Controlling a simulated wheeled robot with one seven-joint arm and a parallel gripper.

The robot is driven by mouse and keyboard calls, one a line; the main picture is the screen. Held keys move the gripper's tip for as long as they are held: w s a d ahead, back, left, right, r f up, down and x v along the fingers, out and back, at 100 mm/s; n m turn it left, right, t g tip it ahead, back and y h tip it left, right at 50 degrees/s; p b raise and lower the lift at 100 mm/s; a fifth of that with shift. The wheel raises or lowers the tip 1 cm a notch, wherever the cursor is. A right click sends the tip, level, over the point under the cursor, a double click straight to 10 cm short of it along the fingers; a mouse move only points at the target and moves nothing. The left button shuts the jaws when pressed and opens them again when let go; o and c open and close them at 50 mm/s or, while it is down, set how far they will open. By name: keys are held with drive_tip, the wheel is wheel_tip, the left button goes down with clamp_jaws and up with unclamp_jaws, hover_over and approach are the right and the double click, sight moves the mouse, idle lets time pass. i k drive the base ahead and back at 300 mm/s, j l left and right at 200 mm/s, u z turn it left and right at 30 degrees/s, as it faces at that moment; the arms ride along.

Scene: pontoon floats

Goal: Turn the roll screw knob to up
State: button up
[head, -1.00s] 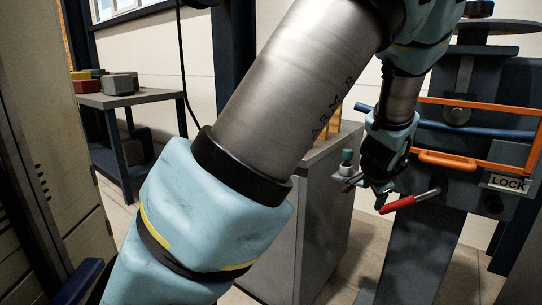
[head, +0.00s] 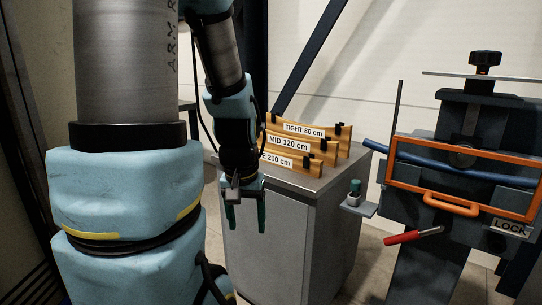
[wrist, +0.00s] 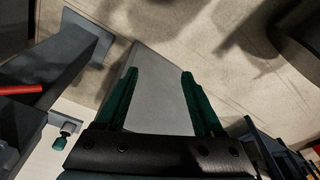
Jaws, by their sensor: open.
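A black knob (head: 486,58) with a small orange mark stands on top of the blue-grey bending machine (head: 478,122) at the right of the head view, above a thin flat plate (head: 470,76). Which way it is set I cannot tell. My gripper (head: 246,220) is open and empty, its green fingers pointing down in front of the grey cabinet, well left of and below the knob. In the wrist view, my gripper (wrist: 159,75) has its two fingers apart with nothing between them. The knob is not seen in the wrist view.
An orange guard frame (head: 455,150) with a handle crosses the machine's front, around a blue tube (head: 430,160). A red-handled lever (head: 402,237) sticks out left near a LOCK plate (head: 510,228). A small green-capped bottle (head: 354,190) sits on a side shelf. Wooden templates (head: 300,145) stand on the cabinet (head: 262,245).

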sight(483, 60)
drive_tip(key=z, duration=1.25)
